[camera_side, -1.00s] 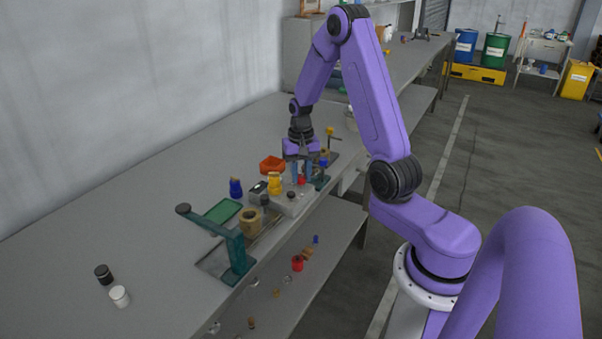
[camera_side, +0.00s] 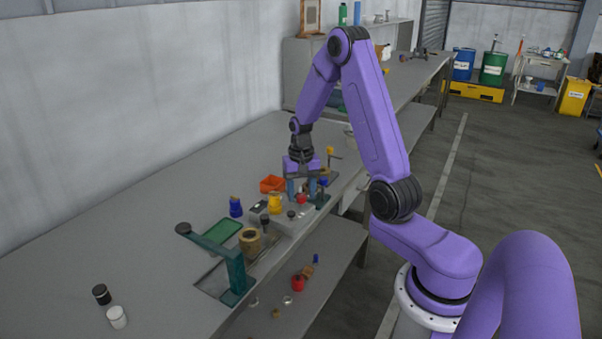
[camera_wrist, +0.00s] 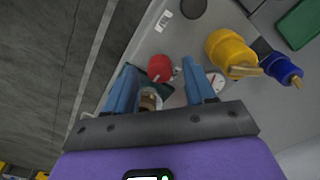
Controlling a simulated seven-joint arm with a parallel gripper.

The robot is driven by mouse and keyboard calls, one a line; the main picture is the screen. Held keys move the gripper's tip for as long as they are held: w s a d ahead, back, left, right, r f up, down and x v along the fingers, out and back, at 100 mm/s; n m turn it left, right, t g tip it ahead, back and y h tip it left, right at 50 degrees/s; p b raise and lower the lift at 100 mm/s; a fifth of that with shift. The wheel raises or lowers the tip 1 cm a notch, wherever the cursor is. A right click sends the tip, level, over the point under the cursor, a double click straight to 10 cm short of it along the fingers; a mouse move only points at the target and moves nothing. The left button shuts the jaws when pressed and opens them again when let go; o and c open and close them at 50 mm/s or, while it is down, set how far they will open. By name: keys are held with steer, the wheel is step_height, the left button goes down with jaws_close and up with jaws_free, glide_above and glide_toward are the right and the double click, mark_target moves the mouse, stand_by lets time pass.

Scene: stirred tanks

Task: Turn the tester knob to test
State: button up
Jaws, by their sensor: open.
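A grey tester box (camera_side: 290,218) sits on the bench near its front edge. A dark round knob (camera_side: 291,214) stands on its top, and a dark round knob (camera_wrist: 190,7) shows at the top of the wrist view. My gripper (camera_side: 302,194) is open, pointing down at the box's far end. In the wrist view its blue fingers (camera_wrist: 160,68) are spread on either side of a red knob-like part (camera_wrist: 160,68). Whether they touch it I cannot tell. A small dial with a red needle (camera_wrist: 216,82) is partly hidden by the right finger.
A yellow fitting (camera_wrist: 228,48) and a blue fitting (camera_wrist: 282,68) stand close to the right finger. A brass-coloured part (camera_wrist: 149,99) lies between the fingers. A teal arm stand (camera_side: 235,270) and an orange bin (camera_side: 272,184) are nearby. The left bench is mostly clear.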

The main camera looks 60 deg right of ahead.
mark_target(301, 195)
step_height(301, 195, up, 17)
stand_by(0.4)
stand_by(0.4)
steer(key=s+a+f+n, duration=0.1)
steer(key=s+a+n, duration=0.3)
steer(key=a, duration=0.5)
steer(key=s+a+f+n, duration=0.1)
steer(key=s+a+n, duration=0.1)
steer(key=a+n, duration=0.55)
steer(key=s+a+f+n, duration=0.1)
steer(key=s+a+n, duration=0.3)
steer(key=s, duration=0.5)
steer(key=s+a+f+n, duration=0.2)
steer(key=s+a+n, duration=0.2)
steer(key=s, duration=0.6)
steer(key=shift+f+n, duration=0.15)
steer(key=shift+n, duration=1)
